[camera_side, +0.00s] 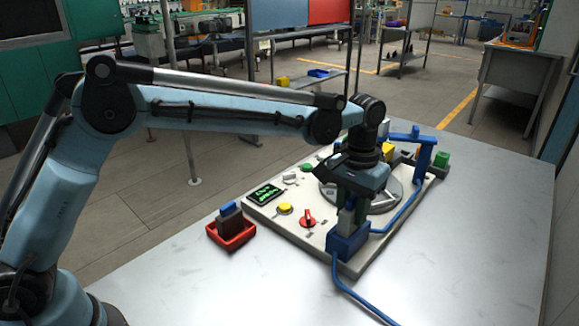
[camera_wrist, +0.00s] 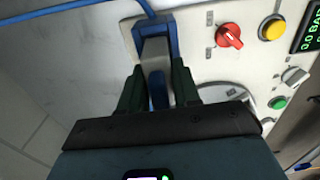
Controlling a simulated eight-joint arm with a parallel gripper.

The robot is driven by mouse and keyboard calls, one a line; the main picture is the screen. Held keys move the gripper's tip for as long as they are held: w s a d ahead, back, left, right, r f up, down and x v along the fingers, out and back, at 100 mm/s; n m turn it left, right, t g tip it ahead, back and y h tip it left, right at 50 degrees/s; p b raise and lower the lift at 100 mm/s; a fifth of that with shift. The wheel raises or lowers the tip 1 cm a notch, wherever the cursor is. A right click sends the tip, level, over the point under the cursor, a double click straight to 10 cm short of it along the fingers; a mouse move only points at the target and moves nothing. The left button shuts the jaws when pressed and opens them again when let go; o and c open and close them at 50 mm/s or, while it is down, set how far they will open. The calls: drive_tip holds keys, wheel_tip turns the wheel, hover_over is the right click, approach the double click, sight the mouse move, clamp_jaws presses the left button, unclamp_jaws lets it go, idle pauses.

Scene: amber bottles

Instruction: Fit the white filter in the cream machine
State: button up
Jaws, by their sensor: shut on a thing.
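The cream machine (camera_side: 330,225) is a flat panel on the table with controls and a blue housing (camera_side: 348,245) at its near corner. My gripper (camera_side: 349,212) points down over this housing. In the wrist view my gripper (camera_wrist: 158,95) has its dark fingers shut on the blue tab of the white filter (camera_wrist: 155,62), which looks grey in shade. The filter's far end is at the blue housing (camera_wrist: 152,28) and appears to be inside its opening. Its depth there cannot be told. In the side view the fingers and housing mostly hide the filter.
A red tray (camera_side: 232,240) left of the machine holds a dark block with a blue top (camera_side: 229,215). A blue hose (camera_side: 345,285) runs from the housing across the table. A blue post (camera_side: 424,160) stands at the back right.

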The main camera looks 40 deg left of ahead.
sight(354, 196)
drive_tip(key=shift+f, duration=0.95)
drive_tip(key=o, duration=1.5)
drive_tip(key=shift+r, duration=0.1)
drive_tip(key=shift+r, duration=2.9)
